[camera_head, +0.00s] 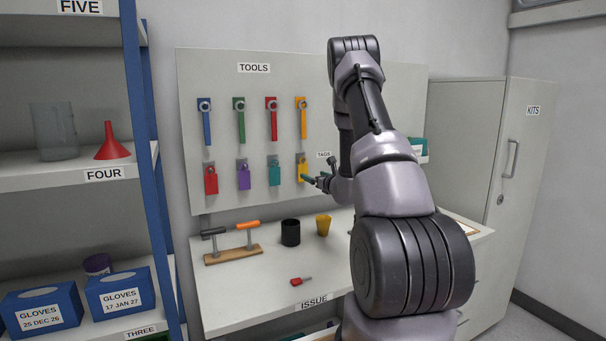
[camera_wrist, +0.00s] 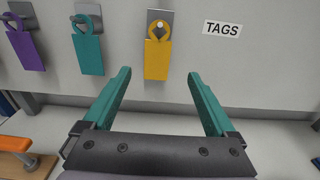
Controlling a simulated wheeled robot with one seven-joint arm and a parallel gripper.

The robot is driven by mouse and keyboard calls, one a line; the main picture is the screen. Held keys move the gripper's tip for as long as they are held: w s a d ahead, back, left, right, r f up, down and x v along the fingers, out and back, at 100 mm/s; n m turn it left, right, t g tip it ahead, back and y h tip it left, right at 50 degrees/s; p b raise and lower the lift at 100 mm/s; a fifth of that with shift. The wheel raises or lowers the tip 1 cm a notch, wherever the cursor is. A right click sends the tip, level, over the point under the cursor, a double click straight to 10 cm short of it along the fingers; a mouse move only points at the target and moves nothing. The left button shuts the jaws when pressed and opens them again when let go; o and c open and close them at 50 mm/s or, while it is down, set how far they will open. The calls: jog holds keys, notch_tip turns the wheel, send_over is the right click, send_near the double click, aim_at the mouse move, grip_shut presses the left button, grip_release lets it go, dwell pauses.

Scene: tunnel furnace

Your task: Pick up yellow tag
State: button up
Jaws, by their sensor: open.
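The yellow tag (camera_head: 302,172) hangs on the tool board, the rightmost of the row of tags. In the wrist view the yellow tag (camera_wrist: 157,55) hangs by its ring from a peg on a grey plate. My gripper (camera_wrist: 160,82) is open and empty, with teal fingers spread to either side below the tag. The tag lies between the finger lines but farther forward, apart from both fingers. In the head view my gripper (camera_head: 312,180) is at the tag's lower right, and my arm hides part of the board.
Teal (camera_wrist: 88,50) and purple (camera_wrist: 26,50) tags hang to the left. A red tag (camera_head: 211,181) hangs farther left, with several coloured tools above. Below, the white bench (camera_head: 255,285) holds a black cup (camera_head: 290,233), a yellow cup (camera_head: 323,225) and a wooden stand (camera_head: 232,255).

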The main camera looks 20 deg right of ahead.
aim_at(303, 172)
jog(key=w, duration=0.7)
jog(key=shift+a+f, duration=0.35)
jog(key=shift+a, duration=0.05)
jog(key=c, duration=1.4)
